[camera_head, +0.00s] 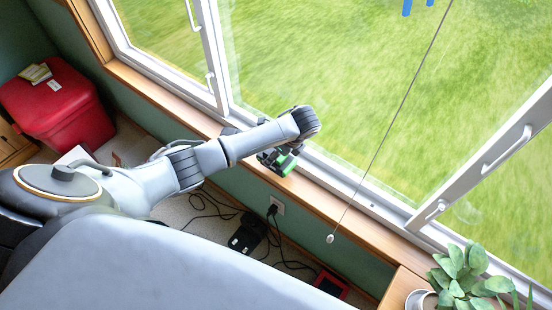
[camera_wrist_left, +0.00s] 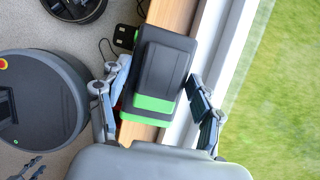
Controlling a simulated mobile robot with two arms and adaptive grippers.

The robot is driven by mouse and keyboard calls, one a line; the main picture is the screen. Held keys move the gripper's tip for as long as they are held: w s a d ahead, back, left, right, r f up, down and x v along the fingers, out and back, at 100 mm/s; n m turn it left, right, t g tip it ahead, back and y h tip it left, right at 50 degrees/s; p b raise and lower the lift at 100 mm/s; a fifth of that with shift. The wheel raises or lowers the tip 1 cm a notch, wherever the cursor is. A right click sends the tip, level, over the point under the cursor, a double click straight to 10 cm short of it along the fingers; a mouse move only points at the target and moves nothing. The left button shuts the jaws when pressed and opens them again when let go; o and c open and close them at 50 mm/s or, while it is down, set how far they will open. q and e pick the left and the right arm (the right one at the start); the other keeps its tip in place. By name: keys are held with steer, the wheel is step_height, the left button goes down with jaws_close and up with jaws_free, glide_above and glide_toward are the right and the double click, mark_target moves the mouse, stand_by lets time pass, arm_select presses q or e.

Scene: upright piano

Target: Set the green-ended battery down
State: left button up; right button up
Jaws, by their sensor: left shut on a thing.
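The green-ended battery (camera_wrist_left: 160,72) is a dark grey block with bright green ends, filling the middle of the left wrist view. My left gripper (camera_wrist_left: 160,97) is shut on it, one finger at each side. In the head view, my left gripper (camera_head: 273,155) is at the wooden window sill (camera_head: 335,190), with the battery's green end (camera_head: 287,164) showing beneath it. I cannot tell whether the battery touches the sill.
A black device (camera_head: 247,233) with cables lies on the floor below the sill, near a wall outlet (camera_head: 278,205). A red box (camera_head: 58,100) stands at left and a potted plant (camera_head: 465,275) at lower right. A pull cord (camera_head: 378,140) hangs before the window. The sill right of my gripper is clear.

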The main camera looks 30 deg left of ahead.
arm_select(q)
steer(key=shift+w+a+f, duration=0.1)
steer(key=shift+w+f, duration=0.05)
steer(key=shift+f, duration=0.75)
steer(key=shift+w+a+f, duration=0.1)
steer(key=shift+f, duration=0.75)
steer(key=shift+f+b, duration=0.1)
steer(key=shift+b, duration=0.2)
steer(key=o, duration=1.7)
steer(key=p+v, duration=0.1)
steer(key=v, duration=1.1)
steer(key=shift+d, duration=0.1)
